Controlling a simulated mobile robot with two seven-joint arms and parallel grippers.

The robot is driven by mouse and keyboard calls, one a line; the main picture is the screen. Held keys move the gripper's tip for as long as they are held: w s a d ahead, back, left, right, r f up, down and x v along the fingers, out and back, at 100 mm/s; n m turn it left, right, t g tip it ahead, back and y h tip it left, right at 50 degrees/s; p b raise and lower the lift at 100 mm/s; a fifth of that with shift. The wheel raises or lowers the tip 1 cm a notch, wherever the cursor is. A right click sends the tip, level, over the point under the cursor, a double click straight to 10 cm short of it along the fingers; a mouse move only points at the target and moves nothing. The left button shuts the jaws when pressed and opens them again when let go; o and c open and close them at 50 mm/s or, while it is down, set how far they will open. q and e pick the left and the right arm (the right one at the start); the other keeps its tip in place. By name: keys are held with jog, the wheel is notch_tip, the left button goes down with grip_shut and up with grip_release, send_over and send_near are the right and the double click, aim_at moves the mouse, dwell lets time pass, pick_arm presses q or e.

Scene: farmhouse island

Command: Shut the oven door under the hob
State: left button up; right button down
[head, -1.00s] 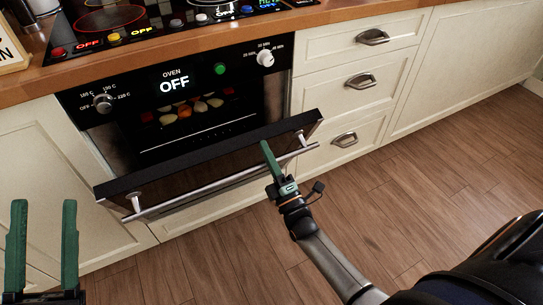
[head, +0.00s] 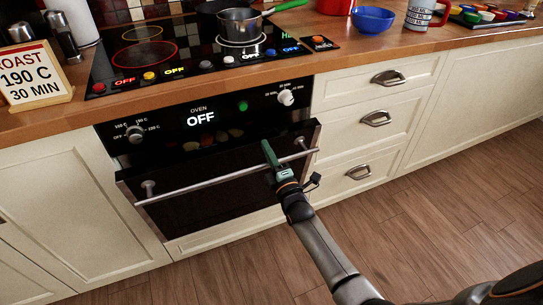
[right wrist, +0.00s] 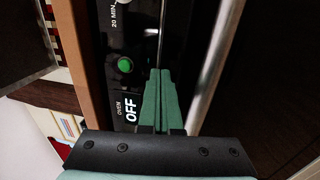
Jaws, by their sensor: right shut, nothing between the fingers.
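The oven door (head: 222,192) is ajar, tilted out from the black oven front (head: 170,122), with a gap along its top. A straight metal bar handle (head: 210,183) runs across its face. Through the gap, pale food pieces show dimly inside the oven. My right gripper (head: 267,148) is at the door's upper right part, by the handle; whether it touches cannot be told. In the right wrist view its green fingers (right wrist: 160,95) are shut together and empty, in front of the control panel with the green button. The hob (head: 165,55) is above. My left gripper is out of view.
A saucepan (head: 240,26) stands on the hob. A sign (head: 35,75) stands on the wooden counter at left, and a blue bowl (head: 373,19) at right. The wooden floor (head: 420,230) at right is clear.

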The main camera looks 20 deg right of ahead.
aim_at(261, 137)
jog(key=shift+w+r, duration=0.25)
jog(key=shift+w, duration=0.2)
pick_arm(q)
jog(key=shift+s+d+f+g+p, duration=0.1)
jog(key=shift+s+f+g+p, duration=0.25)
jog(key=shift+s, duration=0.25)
pick_arm(e)
jog(key=shift+w+r+g, duration=0.2)
jog(key=shift+w+g, duration=0.2)
jog(key=shift+w, duration=0.6)
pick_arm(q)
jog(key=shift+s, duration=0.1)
pick_arm(e)
jog(key=shift+s+f, duration=0.1)
